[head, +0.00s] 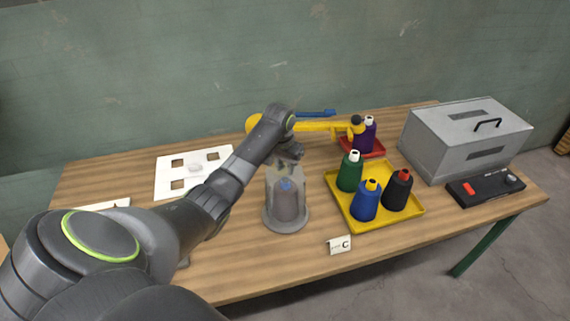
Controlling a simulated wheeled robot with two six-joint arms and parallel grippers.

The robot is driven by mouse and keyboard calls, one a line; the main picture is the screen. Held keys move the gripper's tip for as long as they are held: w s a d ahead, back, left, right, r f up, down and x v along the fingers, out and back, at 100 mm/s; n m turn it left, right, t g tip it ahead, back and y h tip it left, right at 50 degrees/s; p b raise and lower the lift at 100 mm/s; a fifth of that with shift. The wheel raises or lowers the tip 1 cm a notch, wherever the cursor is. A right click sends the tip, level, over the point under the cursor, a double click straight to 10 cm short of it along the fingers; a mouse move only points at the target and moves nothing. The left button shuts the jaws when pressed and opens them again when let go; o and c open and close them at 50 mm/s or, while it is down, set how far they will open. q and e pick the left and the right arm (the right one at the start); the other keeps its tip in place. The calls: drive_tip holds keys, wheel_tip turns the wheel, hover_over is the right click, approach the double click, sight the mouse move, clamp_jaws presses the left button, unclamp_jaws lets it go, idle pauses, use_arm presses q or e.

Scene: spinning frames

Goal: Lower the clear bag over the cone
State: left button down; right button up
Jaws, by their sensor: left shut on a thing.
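The clear bag (272,205) looks like a grey see-through sleeve with a wider rim at its bottom, near the middle of the table. A cone (288,205) with a blue top shows through it, so the bag appears to be around the cone. Whether the bag's rim touches the table, I cannot tell. My left gripper (286,166) is above the cone, pointing down, shut on the top of the bag. Its fingers are small and partly blurred by the bag. My right gripper is not in view.
A yellow tray (372,225) with green, blue and black cones stands to the right. Behind are a red tray (376,153) with a purple cone and a long yellow object (315,126). A grey metal box (440,149), a control box (486,190), a white board (204,164) and a C card (339,245) surround.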

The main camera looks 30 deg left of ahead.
use_arm(q)
drive_tip(key=c, duration=0.6)
unclamp_jaws()
wheel_tip(320, 180, up, 3)
drive_tip(key=p, duration=0.3)
drive_tip(key=shift+r, duration=2.5)
